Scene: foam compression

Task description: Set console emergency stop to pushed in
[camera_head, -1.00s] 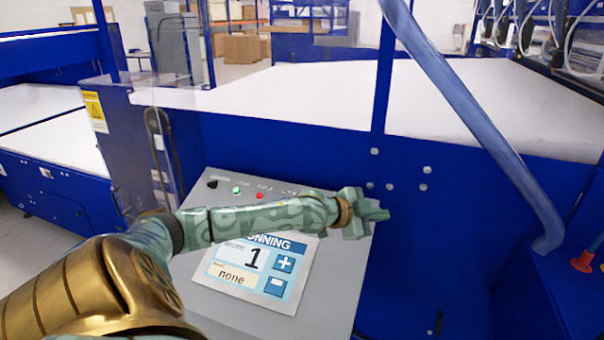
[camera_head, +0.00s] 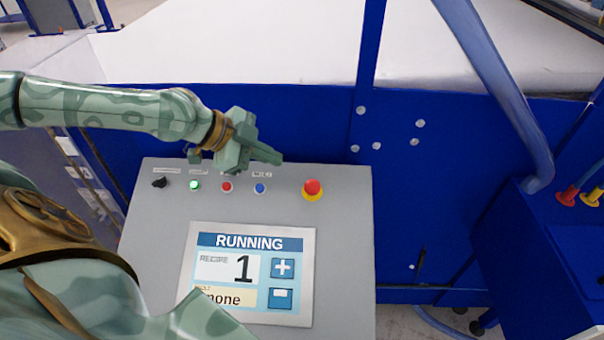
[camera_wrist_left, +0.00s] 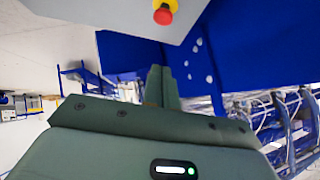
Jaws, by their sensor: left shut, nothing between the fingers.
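The console (camera_head: 160,250) is a grey sloped panel in the lower middle of the head view. Its emergency stop (camera_head: 312,188) is a red mushroom button on a yellow collar at the panel's upper right. It also shows at the top of the left wrist view (camera_wrist_left: 163,14). My left gripper (camera_head: 278,157) is shut and empty, above the panel's top edge, up and to the left of the emergency stop and apart from it. Its closed fingers also show in the left wrist view (camera_wrist_left: 162,72). My right gripper is not in view.
The panel carries a black switch (camera_head: 160,182), a lit green button (camera_head: 195,185), a red button (camera_head: 227,187) and a blue button (camera_head: 260,188). The screen (camera_head: 250,270) below reads RUNNING, recipe 1. A blue machine wall (camera_head: 330,120) stands behind; a slanted blue tube (camera_head: 500,90) is at right.

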